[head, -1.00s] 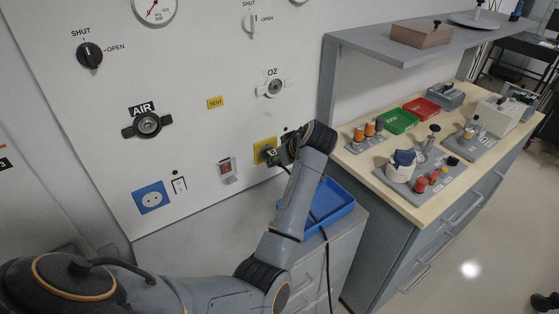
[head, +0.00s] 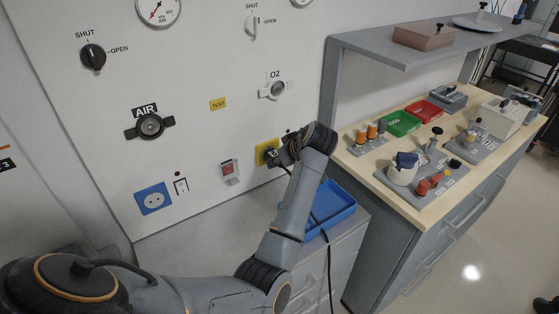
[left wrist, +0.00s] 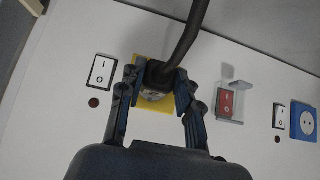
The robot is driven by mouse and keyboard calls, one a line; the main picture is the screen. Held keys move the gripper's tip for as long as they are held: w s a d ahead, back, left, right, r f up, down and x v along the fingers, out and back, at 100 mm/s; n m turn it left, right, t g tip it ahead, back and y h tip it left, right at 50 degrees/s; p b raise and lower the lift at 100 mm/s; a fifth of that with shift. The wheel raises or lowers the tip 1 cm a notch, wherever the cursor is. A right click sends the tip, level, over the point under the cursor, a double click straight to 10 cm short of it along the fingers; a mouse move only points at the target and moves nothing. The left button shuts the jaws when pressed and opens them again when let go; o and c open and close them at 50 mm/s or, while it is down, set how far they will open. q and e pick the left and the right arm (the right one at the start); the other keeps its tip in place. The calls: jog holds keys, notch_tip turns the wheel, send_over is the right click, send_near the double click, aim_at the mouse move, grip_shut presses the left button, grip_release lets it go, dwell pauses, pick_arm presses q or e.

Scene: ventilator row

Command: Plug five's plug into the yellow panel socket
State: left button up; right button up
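The yellow panel socket (head: 262,147) is on the white wall panel, left of my left gripper (head: 280,155). It also shows in the left wrist view (left wrist: 139,103), partly covered by the black plug (left wrist: 158,74). The plug sits between the two fingers of my left gripper (left wrist: 157,88), which are closed on its sides. Its black cord rises from it in the wrist view and hangs down past the drawer unit in the head view. The plug is at the socket's face; I cannot tell whether its pins are inside. My right gripper is not in view.
A red switch (head: 229,172) and a blue socket (head: 153,198) are to the left on the panel. A blue tray (head: 343,205) lies on the grey drawer unit below my arm. A wooden worktop (head: 405,208) with several devices stands at right.

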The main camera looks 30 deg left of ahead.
pick_arm(q)
jog(key=o, duration=0.4)
jog(key=shift+o, duration=0.2)
